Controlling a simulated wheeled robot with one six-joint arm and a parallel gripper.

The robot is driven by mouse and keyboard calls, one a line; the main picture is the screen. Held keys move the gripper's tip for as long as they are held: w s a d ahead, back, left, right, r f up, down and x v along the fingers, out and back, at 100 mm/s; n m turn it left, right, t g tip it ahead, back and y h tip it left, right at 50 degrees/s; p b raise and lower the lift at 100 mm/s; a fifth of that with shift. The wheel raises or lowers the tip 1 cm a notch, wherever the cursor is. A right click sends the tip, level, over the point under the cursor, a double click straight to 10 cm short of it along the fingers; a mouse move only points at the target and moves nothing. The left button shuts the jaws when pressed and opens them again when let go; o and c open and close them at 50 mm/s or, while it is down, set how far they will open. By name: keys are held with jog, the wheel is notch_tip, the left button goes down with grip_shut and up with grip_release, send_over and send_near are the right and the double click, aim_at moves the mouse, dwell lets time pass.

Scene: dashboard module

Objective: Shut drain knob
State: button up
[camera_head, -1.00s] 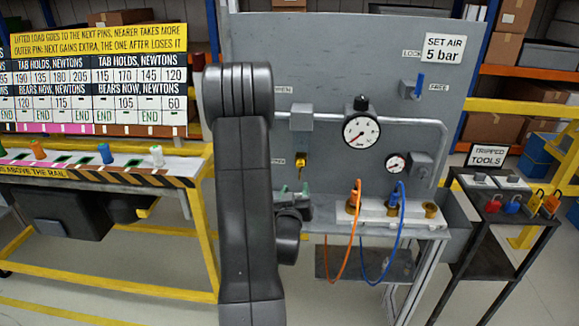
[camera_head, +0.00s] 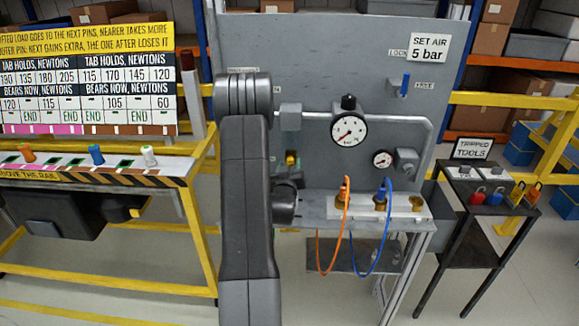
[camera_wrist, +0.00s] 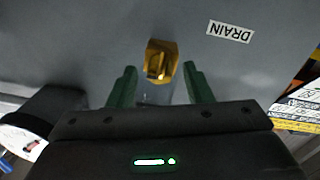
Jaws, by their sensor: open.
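The drain knob (camera_wrist: 161,60) is a small yellow fitting on the grey panel (camera_wrist: 80,35), beside a DRAIN label (camera_wrist: 230,32) in the wrist view. In the head view the knob (camera_head: 291,158) shows small, just right of my arm. My gripper (camera_wrist: 159,74) has two green fingers spread apart, one on each side of the knob's lower part in the wrist view. The gap between them looks empty, and I see no contact. I cannot tell the exact depth between fingertips and knob. In the head view my wrist mostly hides the gripper.
A large gauge (camera_head: 349,130), a small gauge (camera_head: 382,159) and a blue-handled valve (camera_head: 404,86) are on the panel to the right. Orange (camera_head: 319,250) and blue hoses (camera_head: 388,235) hang from the shelf below. A tripped-tools stand (camera_head: 470,205) is further right.

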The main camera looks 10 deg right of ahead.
jog(key=c, duration=1)
